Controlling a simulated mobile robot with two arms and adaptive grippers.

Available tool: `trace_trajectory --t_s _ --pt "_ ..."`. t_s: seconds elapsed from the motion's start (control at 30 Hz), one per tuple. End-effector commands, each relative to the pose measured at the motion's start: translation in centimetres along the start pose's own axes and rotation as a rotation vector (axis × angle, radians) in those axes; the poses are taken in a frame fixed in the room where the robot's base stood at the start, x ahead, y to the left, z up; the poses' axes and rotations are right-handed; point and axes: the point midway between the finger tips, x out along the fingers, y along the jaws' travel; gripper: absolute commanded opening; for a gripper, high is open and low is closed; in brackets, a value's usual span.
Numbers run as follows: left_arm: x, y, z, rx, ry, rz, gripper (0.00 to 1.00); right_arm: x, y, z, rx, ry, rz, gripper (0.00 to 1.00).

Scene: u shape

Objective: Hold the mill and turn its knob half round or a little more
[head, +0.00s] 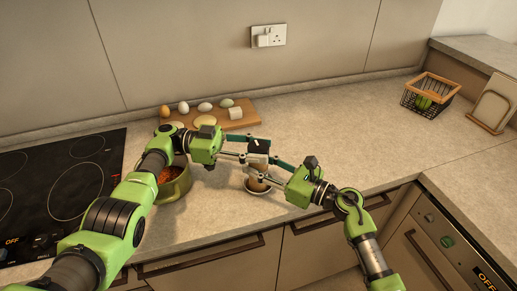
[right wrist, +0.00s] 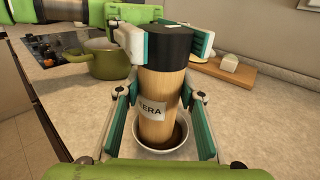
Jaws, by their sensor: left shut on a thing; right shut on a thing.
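The mill has a light wooden body (right wrist: 153,100) with a white label reading "ERA" and a black knob (right wrist: 170,45) on top. It looks upright. In the head view, its dark top (head: 258,145) shows between the two arms. My left gripper (head: 257,149) comes in from the left and is shut on the black knob, one finger on either side. My right gripper (right wrist: 165,108) is shut on the wooden body below. A small white bowl (right wrist: 178,152) with brown contents is under the mill; I cannot tell whether they touch.
A green pot (head: 180,187) with orange-red food stands close behind my left arm, by the black hob (head: 60,185). A wooden board (head: 247,117) with eggs and other food lies at the wall. A wire basket (head: 430,93) stands far right.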

Motion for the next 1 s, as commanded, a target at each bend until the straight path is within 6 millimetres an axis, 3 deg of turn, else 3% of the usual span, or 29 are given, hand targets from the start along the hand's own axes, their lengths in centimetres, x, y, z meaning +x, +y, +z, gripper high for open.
trace_trajectory --t_s 0.43,0.47,0.5,1.0 --pt "-0.2 -0.1 0.3 -0.007 -0.005 -0.007 0.16 0.0 0.4 0.1 0.003 -0.002 0.011 0.01" --pt "-0.2 -0.1 0.3 -0.007 -0.005 -0.007 0.45 0.0 0.4 0.1 0.003 -0.002 0.011 0.01" --pt "-0.2 -0.1 0.3 -0.007 -0.004 -0.006 0.55 0.0 0.4 0.1 0.003 -0.002 0.010 0.01" --pt "0.0 0.0 -0.8 0.000 0.000 0.002 0.55 0.0 0.0 0.0 0.001 -0.001 0.001 0.01"
